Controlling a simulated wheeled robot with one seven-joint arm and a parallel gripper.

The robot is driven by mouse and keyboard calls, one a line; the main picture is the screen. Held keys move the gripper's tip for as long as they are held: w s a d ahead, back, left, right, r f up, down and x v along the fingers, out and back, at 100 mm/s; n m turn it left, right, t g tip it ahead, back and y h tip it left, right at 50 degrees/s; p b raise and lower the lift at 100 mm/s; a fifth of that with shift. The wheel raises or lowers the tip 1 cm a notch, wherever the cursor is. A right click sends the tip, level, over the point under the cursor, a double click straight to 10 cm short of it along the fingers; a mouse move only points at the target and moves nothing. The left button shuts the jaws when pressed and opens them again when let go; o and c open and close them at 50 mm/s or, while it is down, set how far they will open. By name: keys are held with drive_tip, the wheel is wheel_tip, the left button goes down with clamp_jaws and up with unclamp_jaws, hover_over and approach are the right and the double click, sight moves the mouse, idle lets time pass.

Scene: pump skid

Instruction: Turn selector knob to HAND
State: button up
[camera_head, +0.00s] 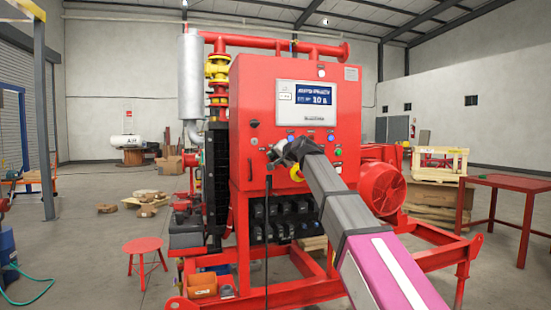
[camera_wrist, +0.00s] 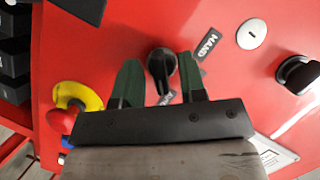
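The black selector knob (camera_wrist: 161,70) is in the middle of the wrist view, on the red panel. A dark label reading HAND (camera_wrist: 208,44) is to its upper right; another label (camera_wrist: 166,98) below it is partly hidden by my gripper. My gripper (camera_wrist: 159,58) is open, with one green-grey finger on each side of the knob. The right finger looks closer to the knob than the left; I cannot tell whether either touches. In the head view my gripper (camera_head: 276,156) is at the lower front of the red control cabinet (camera_head: 258,92), and hides the knob there.
A red stop button (camera_wrist: 60,121) with a yellow collar (camera_wrist: 78,95) is left of my gripper in the wrist view. A round silver disc (camera_wrist: 251,34) and another black knob (camera_wrist: 297,73) are to the right. A red stool (camera_head: 143,246) and a red table (camera_head: 505,183) stand beside the skid.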

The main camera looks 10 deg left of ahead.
drive_tip(key=shift+c, duration=0.3)
drive_tip(key=c, duration=0.6)
drive_tip(key=shift+r+n+h, duration=0.1)
drive_tip(key=shift+n+h, duration=0.6)
drive_tip(key=shift+n, duration=0.5)
drive_tip(key=n+t+h, duration=0.1)
drive_tip(key=n+h, duration=0.1)
drive_tip(key=n, duration=0.1)
drive_tip(key=shift+s+a, duration=0.1)
drive_tip(key=shift+a, duration=0.05)
drive_tip(key=n+t+h, duration=0.1)
drive_tip(key=n+h, duration=0.1)
drive_tip(key=n, duration=0.2)
drive_tip(key=shift+s+t+h, duration=0.1)
drive_tip(key=shift+t+h, duration=0.2)
drive_tip(key=shift+t, duration=0.1)
drive_tip(key=n+t+h, duration=0.1)
drive_tip(key=n, duration=0.3)
drive_tip(key=shift+a+t+h, duration=0.1)
drive_tip(key=shift+t+h, duration=0.3)
drive_tip(key=shift+n, duration=0.3)
